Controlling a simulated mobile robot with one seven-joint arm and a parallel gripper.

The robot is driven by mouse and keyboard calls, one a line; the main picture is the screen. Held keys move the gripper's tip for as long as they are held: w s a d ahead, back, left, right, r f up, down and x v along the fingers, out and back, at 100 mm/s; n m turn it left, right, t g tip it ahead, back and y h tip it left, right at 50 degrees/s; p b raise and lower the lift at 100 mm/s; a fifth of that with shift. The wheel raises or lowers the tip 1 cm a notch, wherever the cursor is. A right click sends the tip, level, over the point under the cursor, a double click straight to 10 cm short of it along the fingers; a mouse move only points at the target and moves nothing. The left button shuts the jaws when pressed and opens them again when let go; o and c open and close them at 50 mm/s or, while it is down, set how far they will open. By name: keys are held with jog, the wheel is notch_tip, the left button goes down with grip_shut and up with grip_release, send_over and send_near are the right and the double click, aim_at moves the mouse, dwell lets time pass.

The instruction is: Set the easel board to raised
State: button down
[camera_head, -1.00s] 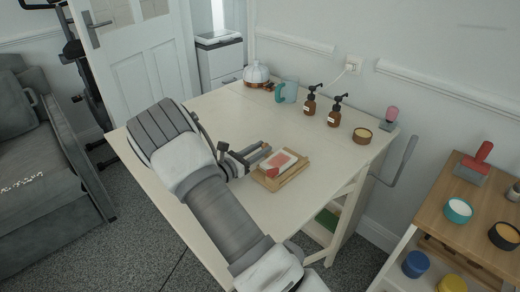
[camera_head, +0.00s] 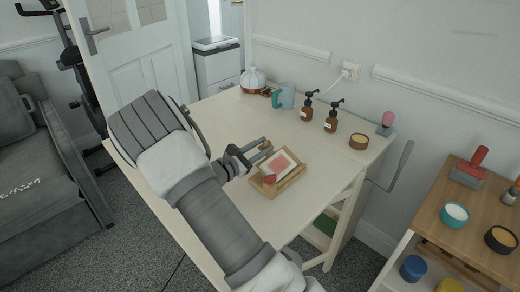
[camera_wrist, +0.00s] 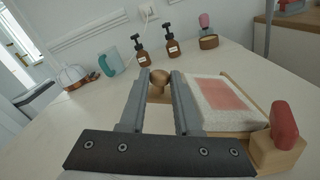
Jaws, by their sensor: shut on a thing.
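The easel board (camera_head: 278,164) is a white panel with a red patch, set in a wooden frame (camera_head: 291,182) on the cream table. In the head view it stands tilted up from its frame. In the wrist view the board (camera_wrist: 222,97) lies just right of my fingers. My gripper (camera_head: 266,147) is at the board's far left side. In the wrist view my gripper (camera_wrist: 161,76) is shut on a round wooden knob (camera_wrist: 158,79) between the fingertips. The knob's join to the board is hidden. A red-topped wooden block (camera_wrist: 283,135) sits at the near right corner.
Behind the board stand two brown pump bottles (camera_head: 307,110), a teal mug (camera_head: 285,97), a domed pot (camera_head: 254,79) and a round tan tub (camera_head: 360,141). A side shelf (camera_head: 440,192) with paint pots is at right. The table's left part is bare.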

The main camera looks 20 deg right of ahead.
aim_at(269, 158)
jog(key=shift+s+d+r+m+b, duration=0.25)
jog(key=shift+s+r+m, duration=0.5)
jog(key=shift+m, duration=0.25)
jog(key=shift+s+d+r+m+b, duration=0.15)
jog(key=shift+s+d+r+m, duration=0.1)
jog(key=shift+s+r+m, duration=0.6)
jog(key=shift+w+f, duration=0.1)
jog(key=shift+w, duration=0.1)
jog(key=c, duration=0.9)
grip_release()
jog(key=p+v, duration=0.3)
jog(key=v, duration=1.4)
jog(key=shift+a, duration=0.2)
jog(key=shift+s+d+m, duration=0.1)
jog(key=shift+m, duration=0.15)
